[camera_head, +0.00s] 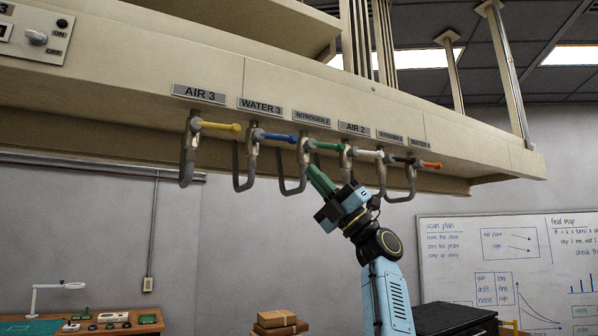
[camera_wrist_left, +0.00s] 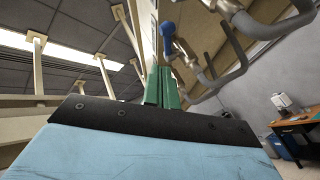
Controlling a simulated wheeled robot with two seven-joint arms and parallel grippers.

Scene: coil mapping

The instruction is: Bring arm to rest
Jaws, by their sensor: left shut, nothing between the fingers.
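My left gripper (camera_head: 313,171) is raised on its light-blue arm (camera_head: 388,295) under the overhead service panel. Its green fingers are shut with nothing between them, and they point up and to the left. In the head view the fingertips are close to the hooked pipe below the NITROGEN 2 label (camera_head: 311,118); I cannot tell whether they touch. In the left wrist view the shut green fingers (camera_wrist_left: 161,80) stand upright, with a blue valve handle (camera_wrist_left: 167,30) just beyond their tips. My right gripper is not in view.
The beige overhead panel (camera_head: 310,90) carries a row of valves with coloured handles and grey hooked spouts. A whiteboard (camera_head: 450,260) is at the right. A wooden bench (camera_head: 110,325) with a white lamp (camera_head: 50,287) is at lower left. Brown boxes (camera_head: 277,319) are stacked low in the middle.

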